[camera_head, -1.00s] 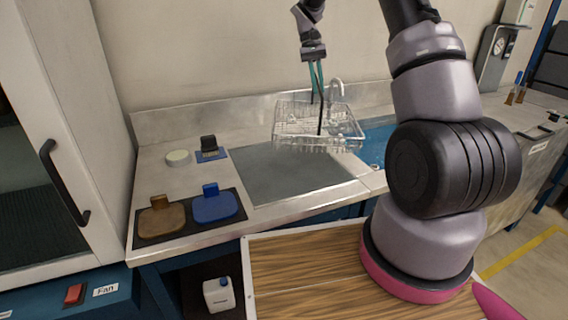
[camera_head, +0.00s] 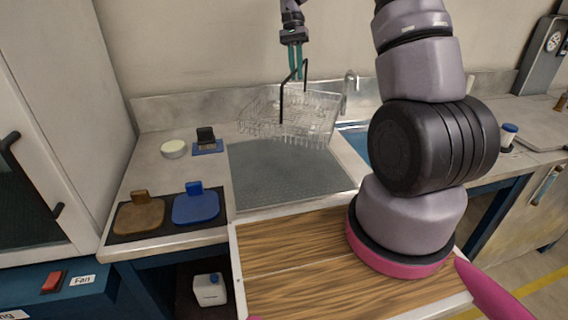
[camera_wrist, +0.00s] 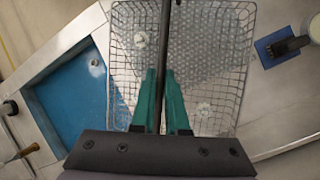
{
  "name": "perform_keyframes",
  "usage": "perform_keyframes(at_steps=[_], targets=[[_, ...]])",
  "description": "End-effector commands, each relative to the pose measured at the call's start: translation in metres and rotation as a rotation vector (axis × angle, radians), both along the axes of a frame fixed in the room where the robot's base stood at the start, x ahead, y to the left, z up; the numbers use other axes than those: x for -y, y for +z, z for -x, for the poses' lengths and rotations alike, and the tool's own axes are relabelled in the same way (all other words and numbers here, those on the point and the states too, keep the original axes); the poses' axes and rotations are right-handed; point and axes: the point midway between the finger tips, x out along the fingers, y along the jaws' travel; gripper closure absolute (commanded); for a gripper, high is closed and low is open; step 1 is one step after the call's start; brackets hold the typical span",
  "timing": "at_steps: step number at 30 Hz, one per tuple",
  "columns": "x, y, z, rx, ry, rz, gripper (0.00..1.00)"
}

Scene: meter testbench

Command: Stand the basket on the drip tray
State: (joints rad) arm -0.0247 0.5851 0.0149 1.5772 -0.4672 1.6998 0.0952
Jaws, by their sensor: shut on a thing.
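The wire basket (camera_head: 291,114) hangs from my gripper (camera_head: 294,66), which is shut on its black handle. The basket is slightly tilted in the head view and appears raised over the back part of the grey drip tray (camera_head: 285,178). In the wrist view the basket (camera_wrist: 238,60) fills the middle, with the dimpled tray surface showing through its mesh. The green fingers of my gripper (camera_wrist: 164,85) close on the handle bar there. A few small pale items show in the basket's area.
A blue sink (camera_wrist: 72,95) with a tap (camera_head: 348,88) adjoins the tray. A dark block on a blue mat (camera_head: 207,147) and a round white dish (camera_head: 174,149) stand to the left. Brown (camera_head: 139,214) and blue (camera_head: 195,207) pads lie at the front left.

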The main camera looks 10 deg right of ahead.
Motion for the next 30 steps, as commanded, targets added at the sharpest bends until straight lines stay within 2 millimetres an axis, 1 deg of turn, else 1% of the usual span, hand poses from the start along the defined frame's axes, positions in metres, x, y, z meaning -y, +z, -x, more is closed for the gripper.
perform_keyframes(at_steps=[1,5,9,12,15,19,23,30], targets=[[-0.005,0.003,0.01,0.001,-0.066,0.001,1.0],[-0.022,0.007,0.036,-0.003,-0.278,0.004,1.0],[-0.039,0.011,0.064,-0.008,-0.533,0.005,1.0],[-0.049,0.012,0.082,-0.01,-0.698,0.008,1.0],[-0.056,0.014,0.094,-0.012,-0.832,0.008,1.0],[-0.061,0.014,0.105,-0.016,-0.953,0.009,1.0],[-0.064,0.009,0.11,-0.019,-1.01,0.011,1.0],[-0.064,-0.032,0.111,-0.022,-1.021,0.013,1.0]])
